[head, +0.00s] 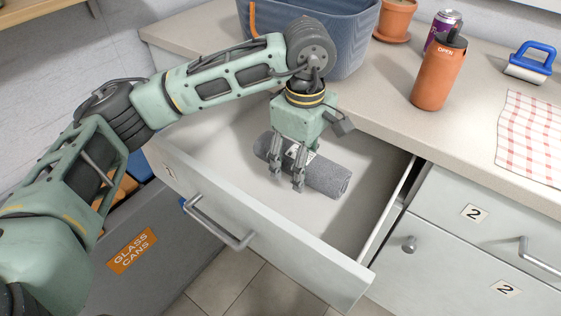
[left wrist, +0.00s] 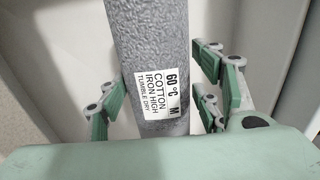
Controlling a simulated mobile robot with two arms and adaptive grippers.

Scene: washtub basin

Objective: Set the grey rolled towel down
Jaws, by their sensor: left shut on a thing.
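The grey rolled towel (head: 328,178) lies lengthwise across the view inside the open drawer (head: 215,145), low over its floor. I cannot tell whether it touches the floor. My left gripper (head: 287,178) points down from above with its fingers around the towel's middle, shut on it. In the left wrist view the towel (left wrist: 147,40) runs between the fingers (left wrist: 160,95), with its white washing label facing the camera. Its lower end there is hidden by my gripper's body. My right gripper is not in view.
The drawer's front panel has a metal handle (head: 215,228). On the counter stand a blue-grey basin (head: 345,45), a terracotta pot (head: 394,20), an orange bottle (head: 437,78), a purple can (head: 441,27), a blue-handled brush (head: 530,62) and a checked cloth (head: 535,140). A glass-and-cans bin (head: 165,255) is at lower left.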

